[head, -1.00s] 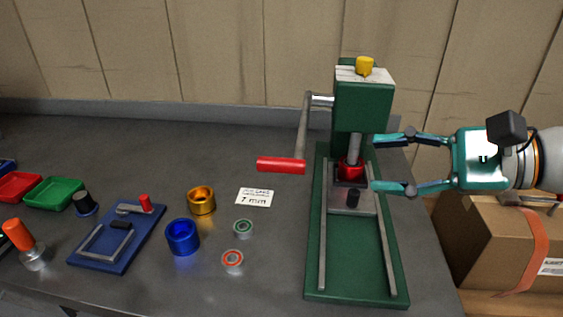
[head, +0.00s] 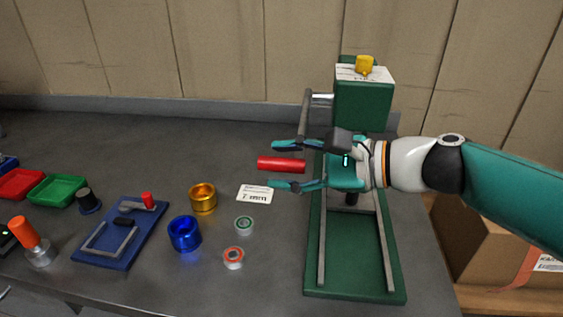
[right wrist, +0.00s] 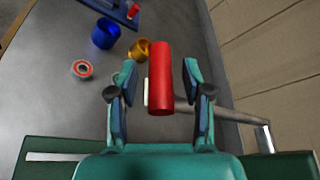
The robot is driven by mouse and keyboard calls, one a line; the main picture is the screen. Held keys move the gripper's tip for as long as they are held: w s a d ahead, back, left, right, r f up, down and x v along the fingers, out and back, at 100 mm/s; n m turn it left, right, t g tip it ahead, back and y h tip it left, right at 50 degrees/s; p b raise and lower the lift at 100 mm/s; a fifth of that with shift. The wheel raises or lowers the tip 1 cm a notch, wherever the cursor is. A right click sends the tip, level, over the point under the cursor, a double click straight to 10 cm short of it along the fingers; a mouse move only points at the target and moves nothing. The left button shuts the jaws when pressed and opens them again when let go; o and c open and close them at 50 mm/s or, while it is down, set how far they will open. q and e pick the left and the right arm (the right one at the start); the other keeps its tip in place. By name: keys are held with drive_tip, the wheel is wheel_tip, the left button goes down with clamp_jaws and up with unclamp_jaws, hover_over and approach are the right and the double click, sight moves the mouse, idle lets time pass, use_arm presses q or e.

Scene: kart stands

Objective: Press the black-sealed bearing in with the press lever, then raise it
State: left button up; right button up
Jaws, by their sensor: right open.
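The green arbor press (head: 362,104) stands at the right of the bench. Its lever has a grey arm (head: 305,120) and a red handle (head: 281,164) that points left. My right gripper (head: 278,165) is open, with one finger on each side of the red handle. In the right wrist view the red handle (right wrist: 160,78) lies between the open fingers (right wrist: 158,85), with a gap on both sides. The press ram, the red part under it and any black-sealed bearing are hidden behind my right gripper and arm. My left gripper is not in view.
Left of the press are a gold ring (head: 203,197), a blue ring (head: 184,233), a green-sealed bearing (head: 244,225), an orange-sealed bearing (head: 233,258) and a label card (head: 255,194). A blue fixture (head: 118,233) and green tray (head: 57,190) lie farther left. A box (head: 500,245) stands at the right.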

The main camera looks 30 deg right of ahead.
drive_tip(key=shift+w+a+f, duration=0.15)
drive_tip(key=shift+w+a, duration=0.2)
clamp_jaws()
